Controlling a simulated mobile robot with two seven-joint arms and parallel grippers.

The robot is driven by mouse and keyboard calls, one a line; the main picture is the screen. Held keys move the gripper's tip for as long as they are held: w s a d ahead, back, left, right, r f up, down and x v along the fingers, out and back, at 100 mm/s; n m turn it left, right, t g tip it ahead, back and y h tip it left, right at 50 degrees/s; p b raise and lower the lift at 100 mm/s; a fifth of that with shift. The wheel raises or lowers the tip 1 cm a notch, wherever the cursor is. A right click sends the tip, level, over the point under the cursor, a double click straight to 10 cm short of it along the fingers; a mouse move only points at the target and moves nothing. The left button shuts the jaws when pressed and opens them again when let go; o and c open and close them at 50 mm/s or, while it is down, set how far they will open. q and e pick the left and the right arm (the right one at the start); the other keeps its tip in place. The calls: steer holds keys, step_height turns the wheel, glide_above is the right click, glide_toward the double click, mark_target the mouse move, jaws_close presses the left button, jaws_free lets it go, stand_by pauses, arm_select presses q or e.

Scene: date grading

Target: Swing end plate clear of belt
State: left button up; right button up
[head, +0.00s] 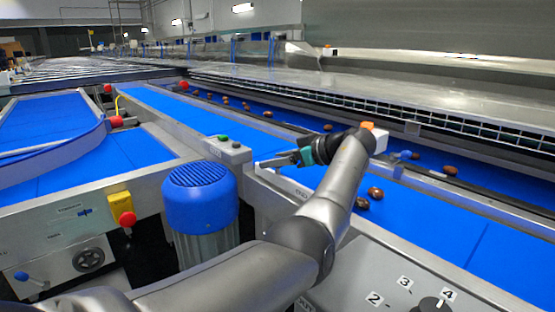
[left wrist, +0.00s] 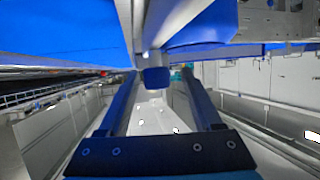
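My left gripper (head: 262,164) is low over the side rail of the middle blue belt, its fingers pointing left. In the left wrist view the two dark fingers (left wrist: 160,74) stand apart. A small blue knob (left wrist: 156,79) shows between their tips, with visible space on its right side. I cannot tell whether either finger touches it. The knob is not visible in the head view, where the gripper is in the way. I cannot pick out the end plate with certainty; a bare metal plate (head: 283,184) lies just below the gripper. My right gripper is not in view.
A blue motor (head: 200,197) stands close left of the gripper. A control box (head: 228,149) with green and dark buttons sits on the rail. Red emergency stops (head: 127,218) are at left.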

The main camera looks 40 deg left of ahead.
arm_select(q)
steer(key=shift+r, duration=0.15)
steer(key=shift+d+r, duration=0.1)
steer(key=shift+d, duration=0.05)
steer(key=p+v, duration=0.3)
steer(key=v, duration=1.1)
steer(key=shift+d, duration=0.4)
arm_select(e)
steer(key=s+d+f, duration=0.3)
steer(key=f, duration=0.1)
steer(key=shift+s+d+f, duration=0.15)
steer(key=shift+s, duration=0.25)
